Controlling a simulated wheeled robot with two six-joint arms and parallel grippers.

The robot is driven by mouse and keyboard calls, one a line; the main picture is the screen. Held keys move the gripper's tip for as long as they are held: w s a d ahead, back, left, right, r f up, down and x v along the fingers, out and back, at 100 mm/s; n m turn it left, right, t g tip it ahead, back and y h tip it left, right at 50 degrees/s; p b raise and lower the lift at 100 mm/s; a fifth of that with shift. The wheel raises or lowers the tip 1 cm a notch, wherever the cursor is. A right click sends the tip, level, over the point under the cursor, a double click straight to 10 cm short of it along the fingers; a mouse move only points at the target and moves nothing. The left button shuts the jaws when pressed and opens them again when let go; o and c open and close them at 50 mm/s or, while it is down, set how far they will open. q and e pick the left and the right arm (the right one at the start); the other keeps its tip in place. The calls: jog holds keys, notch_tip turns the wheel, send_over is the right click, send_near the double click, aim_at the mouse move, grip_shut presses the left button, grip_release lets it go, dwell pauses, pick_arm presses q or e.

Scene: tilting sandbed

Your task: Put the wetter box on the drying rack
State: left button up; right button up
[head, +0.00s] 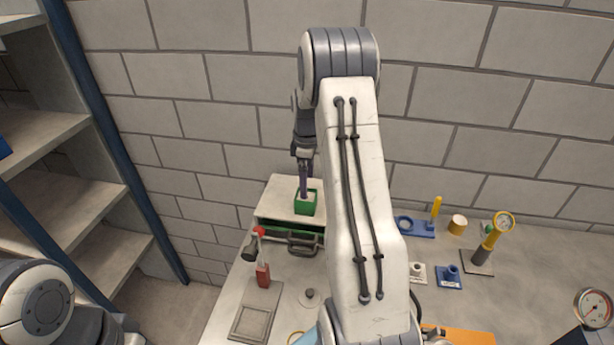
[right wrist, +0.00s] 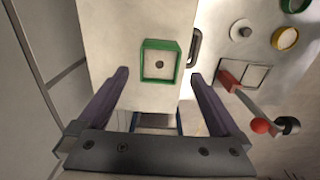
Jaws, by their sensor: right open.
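A small open green box (head: 305,207) with a pale inside and a dark dot in its middle stands on a white cabinet top (head: 281,190) against the wall. My right gripper (head: 304,188) points down over it. In the right wrist view the green box (right wrist: 145,62) lies just beyond the fingertips of the open right gripper (right wrist: 159,78), roughly centred between them. I cannot tell whether any finger touches it. I cannot pick out a second box or tell which is wetter. No thing is clearly a drying rack. My left gripper is out of view.
Grey shelves (head: 85,220) with a blue post stand at the left. A red-handled lever (head: 262,272), a grey recessed plate (head: 255,322), blue fixtures (head: 449,277) and a yellow gauge stand (head: 492,240) are on the bench. A dark handle (head: 297,244) fronts the cabinet.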

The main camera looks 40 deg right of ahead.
jog(key=a+r, duration=0.4)
jog(key=a, duration=0.4)
jog(key=a+r, duration=0.3)
jog(key=a, duration=0.4)
jog(key=s+a+r, duration=0.2)
jog(key=s+a, duration=0.5)
jog(key=a, duration=0.6)
jog(key=s+a+f+y, duration=0.1)
jog(key=s+a, duration=0.4)
jog(key=s, duration=0.5)
jog(key=s+a, duration=0.4)
jog(key=s, duration=0.6)
notch_tip(320, 180, down, 8)
jog(key=m+b, duration=0.1)
jog(key=b, duration=0.8)
jog(key=shift+f, duration=0.2)
jog(key=shift+a, duration=0.1)
